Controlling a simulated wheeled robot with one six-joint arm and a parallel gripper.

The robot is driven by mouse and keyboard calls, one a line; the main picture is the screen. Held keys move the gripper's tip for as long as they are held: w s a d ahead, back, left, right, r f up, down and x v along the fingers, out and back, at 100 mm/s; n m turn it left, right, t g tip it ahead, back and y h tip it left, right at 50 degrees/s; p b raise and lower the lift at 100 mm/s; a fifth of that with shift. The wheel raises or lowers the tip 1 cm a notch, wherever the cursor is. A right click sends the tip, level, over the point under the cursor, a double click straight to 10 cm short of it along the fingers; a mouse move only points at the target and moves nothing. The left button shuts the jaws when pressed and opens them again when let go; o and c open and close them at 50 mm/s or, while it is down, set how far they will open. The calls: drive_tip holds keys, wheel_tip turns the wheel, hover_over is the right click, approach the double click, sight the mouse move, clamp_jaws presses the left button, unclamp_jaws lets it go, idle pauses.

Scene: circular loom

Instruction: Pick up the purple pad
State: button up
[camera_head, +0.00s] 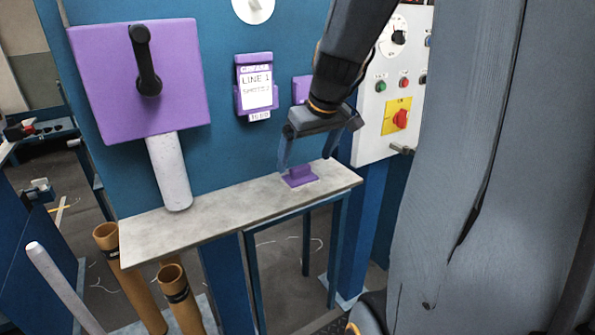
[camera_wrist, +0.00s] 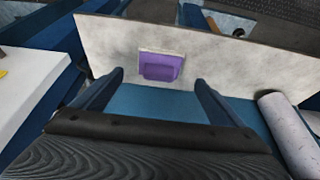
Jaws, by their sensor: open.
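The purple pad (camera_head: 299,177) lies on the narrow grey shelf (camera_head: 235,200), near its right end. It has a raised block on a flat base. It also shows in the wrist view (camera_wrist: 162,67), a little left of the middle and beyond my fingertips. My gripper (camera_head: 306,163) is open and empty in the head view, close above the pad. In the wrist view its two fingers (camera_wrist: 158,82) stand apart, with the pad lying between their lines. I cannot tell whether a finger touches the shelf.
A white roll (camera_head: 168,172) stands on the shelf's left part, under a purple panel with a black handle (camera_head: 145,62). A blue wall with a purple label holder (camera_head: 256,88) rises behind. A control box (camera_head: 392,120) with a red switch stands right. Brown tubes (camera_head: 180,297) stand below left.

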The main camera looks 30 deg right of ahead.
sight(302, 167)
drive_tip(key=shift+p+x, duration=0.85)
drive_tip(key=shift+x, duration=2.4)
drive_tip(key=shift+w+d+r, duration=0.1)
drive_tip(key=shift+w, duration=0.1)
drive_tip(key=c, duration=1.2)
wheel_tip(302, 167, up, 10)
drive_tip(key=shift+b, duration=0.8)
drive_tip(key=o, duration=0.5)
drive_tip(key=c, duration=0.3)
